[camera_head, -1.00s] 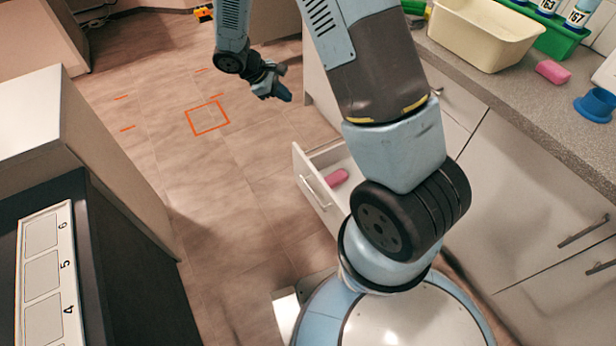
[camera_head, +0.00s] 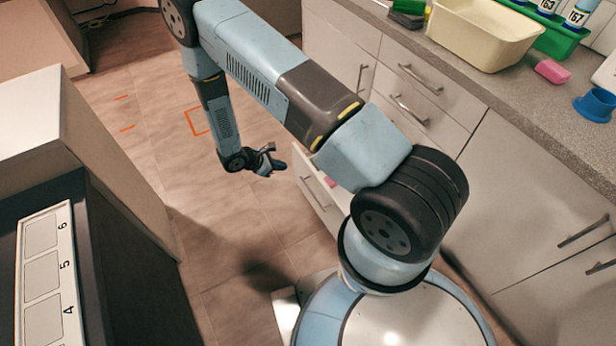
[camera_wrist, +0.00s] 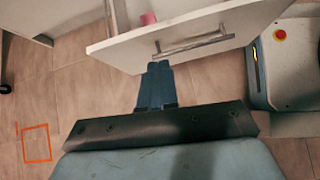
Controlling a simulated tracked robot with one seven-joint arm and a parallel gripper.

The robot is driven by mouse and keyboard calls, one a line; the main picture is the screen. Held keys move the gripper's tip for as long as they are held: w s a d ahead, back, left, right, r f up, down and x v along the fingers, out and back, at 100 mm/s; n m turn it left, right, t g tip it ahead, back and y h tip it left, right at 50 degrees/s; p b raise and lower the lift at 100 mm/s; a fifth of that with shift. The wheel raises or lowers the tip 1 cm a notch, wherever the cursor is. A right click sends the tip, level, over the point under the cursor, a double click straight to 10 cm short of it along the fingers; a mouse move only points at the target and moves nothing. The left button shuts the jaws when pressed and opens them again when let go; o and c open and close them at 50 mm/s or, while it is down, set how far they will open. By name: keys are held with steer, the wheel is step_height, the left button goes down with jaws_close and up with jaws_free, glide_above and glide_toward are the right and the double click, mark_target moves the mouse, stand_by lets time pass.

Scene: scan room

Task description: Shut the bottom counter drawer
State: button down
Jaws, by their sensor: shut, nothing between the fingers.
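The bottom counter drawer (camera_head: 314,193) stands open from the white counter in the head view, partly hidden behind my arm. In the wrist view its white front (camera_wrist: 222,25) crosses the top of the picture, with a bar handle (camera_wrist: 194,43). A pink item (camera_wrist: 148,18) lies inside it, and a bit of it (camera_head: 329,181) shows in the head view. My gripper (camera_head: 279,166) is shut and empty, just left of the drawer front. In the wrist view my gripper's fingertips (camera_wrist: 158,66) are close below the handle's left end; I cannot tell whether they touch.
The counter top carries a cream tub (camera_head: 487,32), a pink block (camera_head: 552,71) and a blue cup-like item (camera_head: 595,105). Closed drawers with handles (camera_head: 410,108) sit above the open one. A dark cabinet with a numbered tray (camera_head: 50,270) stands left. The floor between is clear.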

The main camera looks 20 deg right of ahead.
step_height(320, 180, down, 4)
steer(key=s+n, duration=0.1)
steer(key=s, duration=0.1)
glide_toward(315, 177)
step_height(315, 177, down, 4)
steer(key=d, duration=0.3)
steer(key=shift+w+f, duration=0.25)
steer(key=shift+w+d, duration=0.15)
steer(key=shift+d, duration=0.35)
